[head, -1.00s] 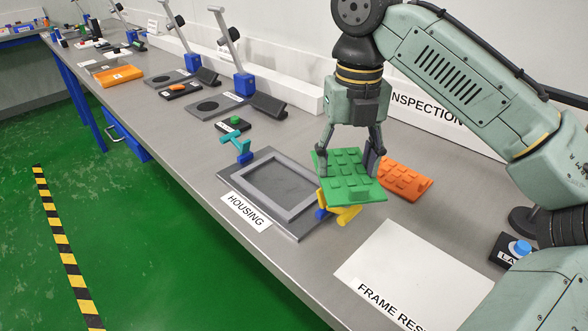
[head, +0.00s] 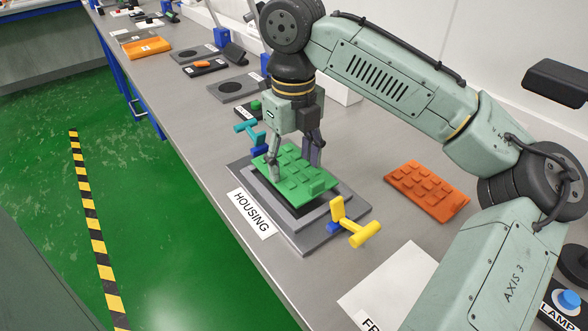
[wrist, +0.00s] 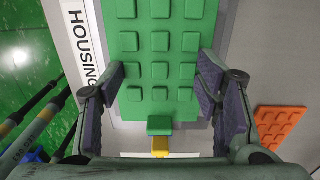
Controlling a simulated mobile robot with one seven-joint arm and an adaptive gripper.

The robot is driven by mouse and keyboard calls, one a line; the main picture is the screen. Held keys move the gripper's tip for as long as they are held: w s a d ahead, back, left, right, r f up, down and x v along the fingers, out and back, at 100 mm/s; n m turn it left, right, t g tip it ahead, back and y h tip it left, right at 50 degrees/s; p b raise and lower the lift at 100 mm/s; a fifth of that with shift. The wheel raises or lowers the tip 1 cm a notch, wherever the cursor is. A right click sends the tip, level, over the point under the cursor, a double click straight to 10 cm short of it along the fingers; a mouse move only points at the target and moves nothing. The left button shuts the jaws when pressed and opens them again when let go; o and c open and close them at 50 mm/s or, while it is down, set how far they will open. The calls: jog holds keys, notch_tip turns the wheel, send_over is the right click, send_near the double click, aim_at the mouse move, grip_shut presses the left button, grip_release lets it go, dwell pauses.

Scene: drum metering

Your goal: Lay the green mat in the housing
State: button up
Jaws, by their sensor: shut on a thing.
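The green mat (head: 300,178) is a flat sheet with raised square pads. My gripper (head: 295,165) is shut on it, with one finger at each side edge. The mat is over the grey housing (head: 322,226), a framed recess on a dark plate, and looks a little above it and slightly tilted. The mat hides most of the recess. In the wrist view the mat (wrist: 160,58) runs between my two fingers (wrist: 162,92). I cannot tell whether the mat touches the housing rim.
A yellow clamp (head: 352,225) stands at the housing's near right corner, and a teal clamp (head: 250,130) at its far left. An orange mat (head: 427,189) lies to the right on the bench. A white sheet (head: 395,285) lies in front. Clear bench lies between the orange mat and the housing.

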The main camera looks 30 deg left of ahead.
aim_at(294, 168)
jog(key=shift+f, duration=1.4)
jog(key=shift+f, duration=0.15)
jog(key=o, duration=1.4)
jog(key=shift+c, duration=0.2)
notch_tip(294, 168, up, 12)
jog(key=shift+r, duration=0.2)
